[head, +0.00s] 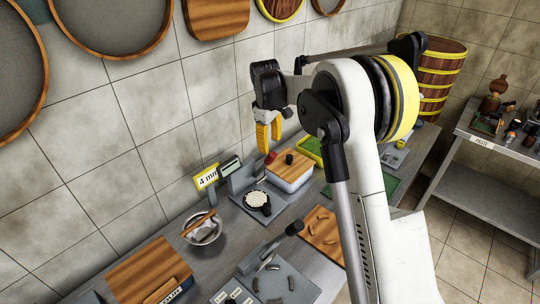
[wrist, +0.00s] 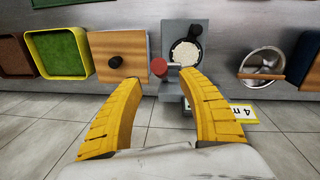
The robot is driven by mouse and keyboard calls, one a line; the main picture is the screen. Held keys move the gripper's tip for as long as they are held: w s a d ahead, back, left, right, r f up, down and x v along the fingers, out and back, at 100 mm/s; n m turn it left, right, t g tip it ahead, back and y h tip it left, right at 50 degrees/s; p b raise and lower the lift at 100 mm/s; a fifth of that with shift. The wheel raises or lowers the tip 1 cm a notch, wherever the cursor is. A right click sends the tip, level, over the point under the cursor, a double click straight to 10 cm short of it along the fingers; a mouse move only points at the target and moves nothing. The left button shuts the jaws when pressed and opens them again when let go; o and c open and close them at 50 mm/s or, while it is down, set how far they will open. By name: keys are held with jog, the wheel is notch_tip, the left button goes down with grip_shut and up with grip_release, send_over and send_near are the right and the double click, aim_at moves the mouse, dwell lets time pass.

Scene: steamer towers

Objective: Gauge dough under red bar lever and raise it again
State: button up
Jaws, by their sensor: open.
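The gauge (head: 241,182) is a grey stand on the bench with a small display. White round dough (head: 257,199) lies on its plate, with a black knob at the plate's edge. The wrist view also shows the dough (wrist: 184,54). The lever's red end (head: 271,157) stands out beside the gauge and shows nearer the camera in the wrist view (wrist: 158,67). My gripper (head: 268,135) is open and empty, its yellow fingers pointing down above the lever. In the wrist view the red end appears between the fingertips (wrist: 160,80), apparently beyond them. I cannot tell any contact.
A yellow "4 mm" sign (head: 206,177) stands by the gauge. A wood-lidded box (head: 290,170) is close on its other side. A metal bowl with a rolling pin (head: 203,228) and a board with dough pieces (head: 322,235) are nearby. The tiled wall is close behind.

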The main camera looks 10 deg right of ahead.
aim_at(271, 157)
jog(key=f, duration=0.4)
jog(key=f+b, duration=0.1)
jog(key=f, duration=0.2)
jog(key=shift+w+d+f, duration=0.1)
jog(key=shift+w+d, duration=0.15)
jog(key=shift+d, duration=0.05)
grip_shut()
